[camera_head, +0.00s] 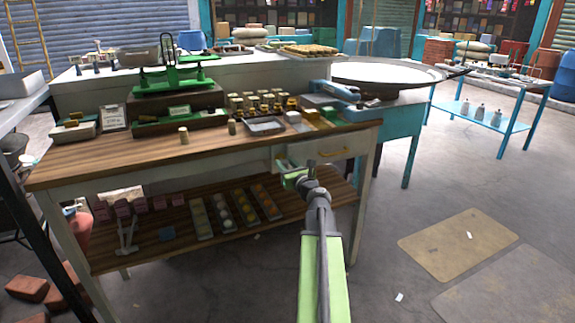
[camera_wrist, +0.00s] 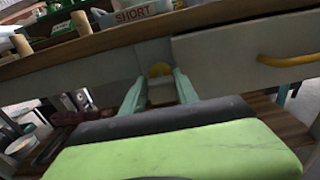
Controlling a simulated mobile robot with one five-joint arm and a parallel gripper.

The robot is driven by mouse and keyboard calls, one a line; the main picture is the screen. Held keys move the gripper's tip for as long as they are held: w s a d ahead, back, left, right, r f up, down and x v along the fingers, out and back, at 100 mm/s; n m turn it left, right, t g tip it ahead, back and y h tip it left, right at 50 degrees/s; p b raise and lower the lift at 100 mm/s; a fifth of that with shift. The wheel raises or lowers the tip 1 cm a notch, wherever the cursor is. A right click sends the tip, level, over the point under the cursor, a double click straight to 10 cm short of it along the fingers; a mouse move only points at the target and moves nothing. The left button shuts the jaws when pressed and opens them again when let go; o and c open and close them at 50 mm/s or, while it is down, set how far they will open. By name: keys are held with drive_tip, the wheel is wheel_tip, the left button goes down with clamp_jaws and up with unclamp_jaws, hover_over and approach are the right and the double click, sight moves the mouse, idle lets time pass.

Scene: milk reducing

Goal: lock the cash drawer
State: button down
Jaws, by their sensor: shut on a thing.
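The cash drawer (camera_head: 305,158) is a pale front under the right end of the wooden counter, with a yellow handle (camera_head: 335,153). In the wrist view the drawer front (camera_wrist: 225,50) is at upper right, with its yellow handle (camera_wrist: 290,60). It looks pushed in, though I cannot tell if it is fully flush. My gripper (camera_head: 293,180) is at the left end of the drawer, just below the counter edge.
The wooden counter (camera_head: 110,165) bears a green scale (camera_head: 175,80), a grey tray (camera_head: 265,126) and small jars. A blue table (camera_head: 405,125) stands to the right. The floor to the right is mostly clear.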

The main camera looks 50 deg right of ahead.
drive_tip(key=shift+s+d+n, duration=0.1)
drive_tip(key=shift+s+n, duration=0.1)
drive_tip(key=shift+n, duration=0.1)
drive_tip(key=n, duration=0.3)
drive_tip(key=shift+f+n, duration=0.1)
drive_tip(key=shift+n, duration=0.3)
drive_tip(key=n, duration=0.4)
drive_tip(key=shift+a+f+n, duration=0.1)
drive_tip(key=shift+n, duration=2.25)
drive_tip(key=shift+a+f+n, duration=0.1)
drive_tip(key=shift+n, duration=2.25)
drive_tip(key=c, duration=0.9)
unclamp_jaws()
drive_tip(key=shift+w+r, duration=0.1)
